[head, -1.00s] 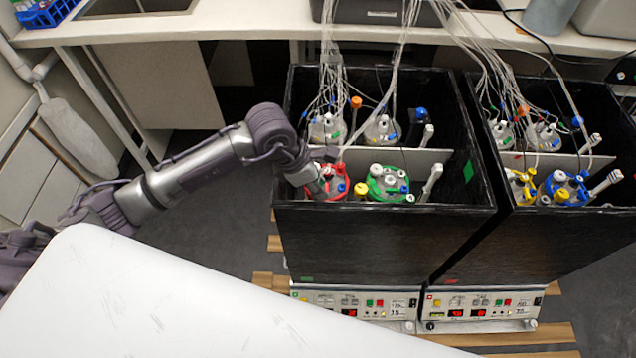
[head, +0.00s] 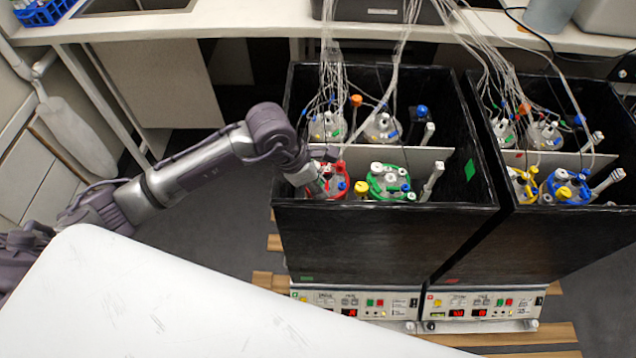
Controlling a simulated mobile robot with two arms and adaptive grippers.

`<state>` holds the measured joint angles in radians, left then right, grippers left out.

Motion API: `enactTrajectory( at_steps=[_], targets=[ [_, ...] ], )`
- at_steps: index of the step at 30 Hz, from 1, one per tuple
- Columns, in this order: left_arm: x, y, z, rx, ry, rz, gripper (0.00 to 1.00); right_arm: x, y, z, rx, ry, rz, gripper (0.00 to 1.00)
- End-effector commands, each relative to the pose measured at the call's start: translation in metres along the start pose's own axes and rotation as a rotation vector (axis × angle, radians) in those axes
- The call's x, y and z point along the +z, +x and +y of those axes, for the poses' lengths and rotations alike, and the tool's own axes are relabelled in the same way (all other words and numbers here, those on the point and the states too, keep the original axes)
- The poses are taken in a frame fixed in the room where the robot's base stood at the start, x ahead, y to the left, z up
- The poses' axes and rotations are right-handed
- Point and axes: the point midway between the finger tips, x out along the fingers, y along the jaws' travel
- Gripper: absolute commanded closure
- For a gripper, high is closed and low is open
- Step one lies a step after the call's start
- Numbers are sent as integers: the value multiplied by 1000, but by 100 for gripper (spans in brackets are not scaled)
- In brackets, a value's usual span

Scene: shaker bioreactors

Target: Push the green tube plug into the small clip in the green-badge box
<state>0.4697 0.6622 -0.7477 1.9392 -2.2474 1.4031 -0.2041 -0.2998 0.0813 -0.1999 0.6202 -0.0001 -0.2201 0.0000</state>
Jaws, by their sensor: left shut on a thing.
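The green-badge box (head: 390,240) is the left of two open black boxes, with a green square on its inner right wall. My left arm reaches over its left wall, and my left gripper (head: 318,188) is down at the red-ringed vessel (head: 338,181) in the front left of the box. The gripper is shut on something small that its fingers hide. The green-ringed vessel (head: 388,182) stands to its right. I cannot make out the green tube plug or the small clip. My right gripper is not in view.
A second black box (head: 570,235) stands close on the right, holding yellow-ringed and blue-ringed vessels. Bundles of thin tubes (head: 397,50) hang from the bench into both boxes. A grey divider (head: 415,158) crosses the left box. A white surface (head: 170,290) fills the lower left.

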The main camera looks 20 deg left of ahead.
Motion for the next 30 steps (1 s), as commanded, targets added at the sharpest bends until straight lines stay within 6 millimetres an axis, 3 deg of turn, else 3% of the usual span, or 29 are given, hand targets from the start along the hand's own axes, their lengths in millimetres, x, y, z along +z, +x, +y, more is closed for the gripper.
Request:
enactTrajectory(
  at_steps=[3, 4, 9, 23, 30],
  targets=[
    [0, 0, 0, 0, 0, 0, 89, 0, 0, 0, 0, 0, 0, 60],
    [0, 0, 0, 0, 0, 0, 68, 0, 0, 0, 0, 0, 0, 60],
    [0, 0, -1, -1, 0, 1, 44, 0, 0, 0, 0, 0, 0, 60],
    [0, -1, -2, -6, 1, 0, 44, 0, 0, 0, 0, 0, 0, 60],
    [0, -34, 0, 1, 3, -1, 44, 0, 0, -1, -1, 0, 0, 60]
  ],
)
